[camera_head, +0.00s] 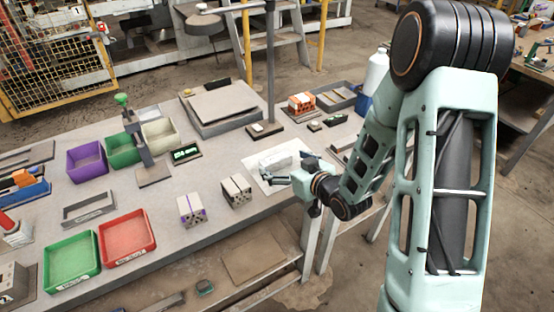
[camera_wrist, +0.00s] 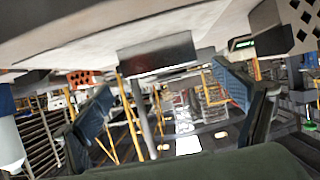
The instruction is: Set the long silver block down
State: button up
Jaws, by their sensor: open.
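The long silver block (camera_head: 277,161) lies on a white sheet on the workbench in the head view. In the wrist view, where the bench appears at the top, a grey block (camera_wrist: 158,56) that looks like it rests against the pale surface. My gripper (camera_head: 291,168) is at the bench's near right side, just in front of the block. In the wrist view my gripper's two fingers (camera_wrist: 165,98) are spread wide with nothing between them, and the block lies beyond the fingertips. Exact contact between block and sheet is hard to see.
Two hollow bricks (camera_head: 236,191) and (camera_head: 192,209) stand left of the white sheet (camera_head: 262,183). A small black display (camera_head: 186,154) and a grey tray (camera_head: 222,108) lie behind. Green (camera_head: 72,262) and red (camera_head: 127,238) bins are at left. Bare bench lies between sheet and display.

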jog(key=v, duration=0.7)
dwell(0.3)
